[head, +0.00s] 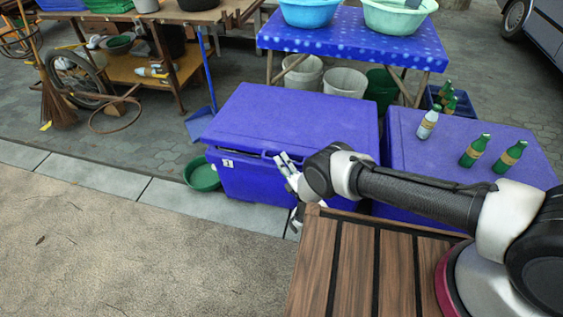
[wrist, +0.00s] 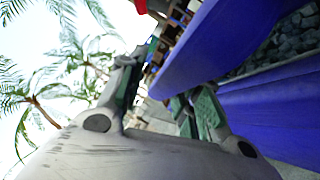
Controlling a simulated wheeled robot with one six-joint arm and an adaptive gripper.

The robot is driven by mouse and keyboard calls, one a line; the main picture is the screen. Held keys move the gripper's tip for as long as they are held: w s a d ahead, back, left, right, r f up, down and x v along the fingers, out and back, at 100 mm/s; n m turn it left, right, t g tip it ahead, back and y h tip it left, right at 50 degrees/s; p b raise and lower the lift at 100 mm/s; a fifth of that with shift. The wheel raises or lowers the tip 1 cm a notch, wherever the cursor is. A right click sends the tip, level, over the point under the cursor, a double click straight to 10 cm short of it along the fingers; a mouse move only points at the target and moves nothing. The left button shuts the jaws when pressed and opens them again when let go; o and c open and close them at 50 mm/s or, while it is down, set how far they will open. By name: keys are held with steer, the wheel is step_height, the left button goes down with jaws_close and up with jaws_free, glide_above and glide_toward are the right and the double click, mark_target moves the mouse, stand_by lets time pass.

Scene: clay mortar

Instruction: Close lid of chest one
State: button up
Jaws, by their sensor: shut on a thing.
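Chest one (head: 235,180) is a blue cooler box with a white label marked 1 on its front. Its blue lid (head: 290,115) lies low over the box, with a thin dark gap showing along the left front edge. My gripper (head: 286,163) is at the lid's front edge, by the handle. In the wrist view, the lid (wrist: 225,45) reaches between the fingers of my gripper (wrist: 165,85), which are shut on its edge. The box (wrist: 280,120) shows below, with grey stone-like texture visible between it and the lid. The exact contact is partly hidden.
A second blue chest (head: 400,155) stands to the right, with several green bottles (head: 474,150) on top. A wooden slatted surface (head: 350,265) lies in front. A green bowl (head: 203,175) and a blue dustpan (head: 200,122) are left of chest one.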

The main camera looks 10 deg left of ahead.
steer(key=v, duration=0.6)
steer(key=shift+s+d, duration=0.2)
steer(key=shift+s, duration=0.05)
steer(key=shift+s+f, duration=0.1)
steer(key=shift+c, duration=0.4)
